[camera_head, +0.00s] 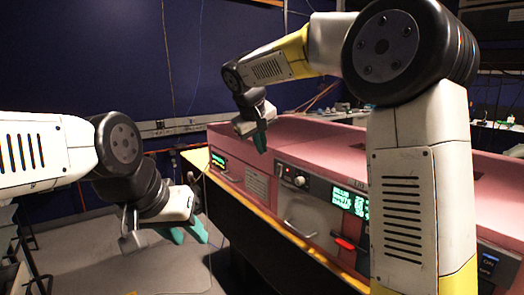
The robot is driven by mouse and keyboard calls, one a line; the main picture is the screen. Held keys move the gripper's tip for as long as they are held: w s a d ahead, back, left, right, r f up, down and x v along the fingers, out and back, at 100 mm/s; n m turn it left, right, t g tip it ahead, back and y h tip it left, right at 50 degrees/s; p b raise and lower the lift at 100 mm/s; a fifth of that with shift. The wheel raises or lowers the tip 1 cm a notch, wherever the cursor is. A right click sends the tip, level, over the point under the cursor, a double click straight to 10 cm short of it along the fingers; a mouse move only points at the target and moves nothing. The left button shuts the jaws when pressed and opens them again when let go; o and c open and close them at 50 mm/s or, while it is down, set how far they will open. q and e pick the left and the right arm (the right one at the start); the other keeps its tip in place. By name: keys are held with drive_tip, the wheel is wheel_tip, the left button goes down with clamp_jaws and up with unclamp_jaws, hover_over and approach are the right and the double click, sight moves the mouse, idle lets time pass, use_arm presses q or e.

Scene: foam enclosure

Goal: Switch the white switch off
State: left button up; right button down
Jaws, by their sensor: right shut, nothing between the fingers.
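A pink machine (320,152) with control panels along its front stands right of centre. A small pale round control (299,181) sits on a dark panel left of a green display; it may be the white switch, but it is too small to tell its position. My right gripper (260,138) is shut and empty, pointing down above the machine's front edge, left of that control and apart from it. My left gripper (187,234) hangs low on the left with its teal fingers apart, empty and away from the machine.
A green display (348,200), a red handle (344,243) and metal handles are on the machine's front. A yellow-orange edge (262,228) runs along its base. My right arm hides part of the front. Grey floor (100,265) is open at left.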

sight(279, 170)
drive_tip(key=shift+s+a+f, duration=0.1)
drive_tip(key=shift+s+f, duration=0.05)
drive_tip(key=shift+f, duration=0.45)
drive_tip(key=shift+f, duration=0.1)
drive_tip(key=shift+w+d+f, duration=0.8)
drive_tip(key=shift+w+f, duration=0.5)
drive_tip(key=shift+f, duration=0.15)
drive_tip(key=shift+w+d+f, duration=0.75)
drive_tip(key=shift+w+f, duration=0.55)
drive_tip(key=shift+f, duration=0.1)
drive_tip(key=shift+w+d+f, duration=0.8)
drive_tip(key=shift+w+f, duration=0.5)
drive_tip(key=shift+f, duration=0.15)
